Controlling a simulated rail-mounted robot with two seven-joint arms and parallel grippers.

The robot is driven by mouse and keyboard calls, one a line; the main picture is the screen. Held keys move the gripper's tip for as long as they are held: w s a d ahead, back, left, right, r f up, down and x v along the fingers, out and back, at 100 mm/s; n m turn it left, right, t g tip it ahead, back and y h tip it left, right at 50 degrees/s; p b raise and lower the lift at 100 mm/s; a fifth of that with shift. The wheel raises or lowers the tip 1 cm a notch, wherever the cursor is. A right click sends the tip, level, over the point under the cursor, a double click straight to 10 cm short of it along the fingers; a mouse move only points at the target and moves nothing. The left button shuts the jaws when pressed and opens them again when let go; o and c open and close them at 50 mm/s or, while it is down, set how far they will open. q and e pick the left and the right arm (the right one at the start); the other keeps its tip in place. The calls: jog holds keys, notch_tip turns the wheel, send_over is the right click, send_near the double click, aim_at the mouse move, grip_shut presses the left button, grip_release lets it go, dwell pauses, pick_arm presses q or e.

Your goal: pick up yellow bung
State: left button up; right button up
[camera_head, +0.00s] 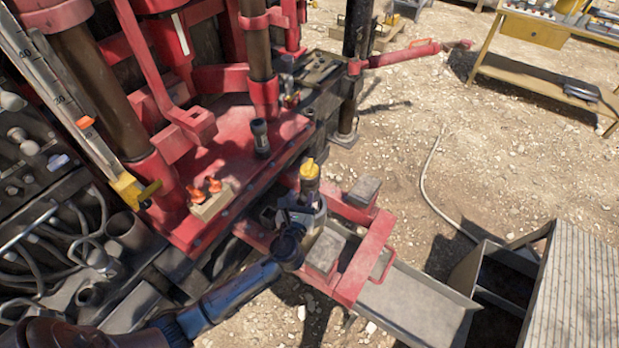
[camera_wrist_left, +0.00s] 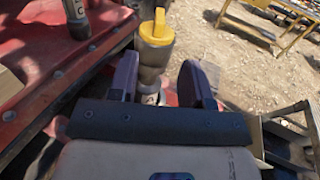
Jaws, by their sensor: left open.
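The yellow bung (camera_head: 309,170) sits upright on top of a grey metallic cylinder, just beyond my left gripper (camera_head: 303,203) in the head view. In the left wrist view the yellow bung (camera_wrist_left: 157,27) shows at top centre, above the fingers. My left gripper (camera_wrist_left: 158,66) is open, with one dark finger on each side of the grey body below the bung. I cannot tell whether the fingers touch it. The lower part of the body is hidden behind the gripper. My right gripper is not in view.
The red rig platform (camera_head: 240,150) lies left, with a dark cylindrical piece (camera_head: 261,137) and a wooden block (camera_head: 212,203) with orange pieces. A red frame (camera_head: 366,258) and a grey chute (camera_head: 415,303) lie right of the gripper. Gravel ground beyond is mostly open.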

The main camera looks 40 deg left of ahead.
pick_arm(q)
send_near(310, 162)
jog(key=x, duration=0.5)
jog(key=shift+f+b, duration=0.15)
jog(key=shift+b, duration=0.25)
jog(key=shift+b+x, duration=0.5)
jog(key=shift+x, duration=2.1)
jog(key=shift+c, duration=0.3)
grip_shut()
